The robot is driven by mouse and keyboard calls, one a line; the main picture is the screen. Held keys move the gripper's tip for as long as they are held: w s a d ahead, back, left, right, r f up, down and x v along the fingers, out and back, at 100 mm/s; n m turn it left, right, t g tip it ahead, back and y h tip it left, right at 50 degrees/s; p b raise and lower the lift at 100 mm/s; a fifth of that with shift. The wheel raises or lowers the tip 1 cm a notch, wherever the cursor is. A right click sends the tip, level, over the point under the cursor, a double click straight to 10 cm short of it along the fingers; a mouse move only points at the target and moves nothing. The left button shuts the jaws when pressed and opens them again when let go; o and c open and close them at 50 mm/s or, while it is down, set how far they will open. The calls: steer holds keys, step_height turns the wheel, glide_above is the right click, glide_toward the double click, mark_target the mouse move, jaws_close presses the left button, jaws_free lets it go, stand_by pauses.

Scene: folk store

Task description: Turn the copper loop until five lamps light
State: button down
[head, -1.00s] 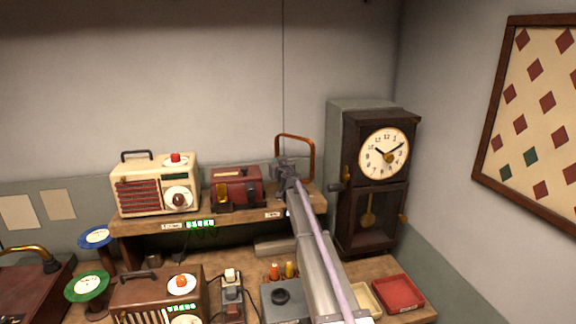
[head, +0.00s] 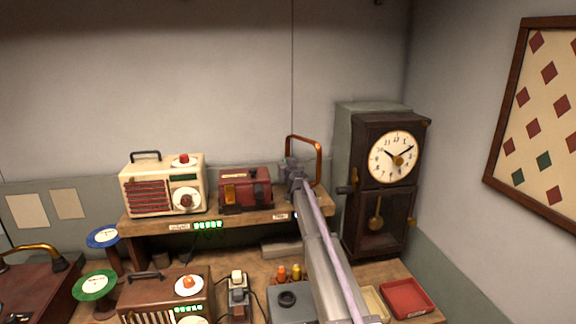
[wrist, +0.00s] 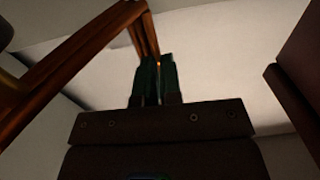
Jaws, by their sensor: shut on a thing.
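The copper loop (head: 319,150) stands upright at the right end of the wooden shelf, left of the clock. My gripper (head: 291,165) is at its left side. In the wrist view the loop (wrist: 75,65) runs from the left edge up to the top, then bends down to the fingertips. My gripper (wrist: 157,75) is shut there on the loop; the exact contact is mostly hidden by the fingers. A row of small green lamps (head: 209,224) glows on the shelf edge under the cream radio; several look lit. Another green row (head: 188,309) shows on the lower brown radio.
A cream radio (head: 150,188) and a red box (head: 233,190) stand on the shelf (head: 255,217) left of my gripper. A tall dark clock (head: 378,215) stands close on the right. Below are a red tray (head: 407,297) and a grey box (head: 287,314).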

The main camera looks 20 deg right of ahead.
steer(key=s, duration=1)
steer(key=shift+s+a, duration=0.4)
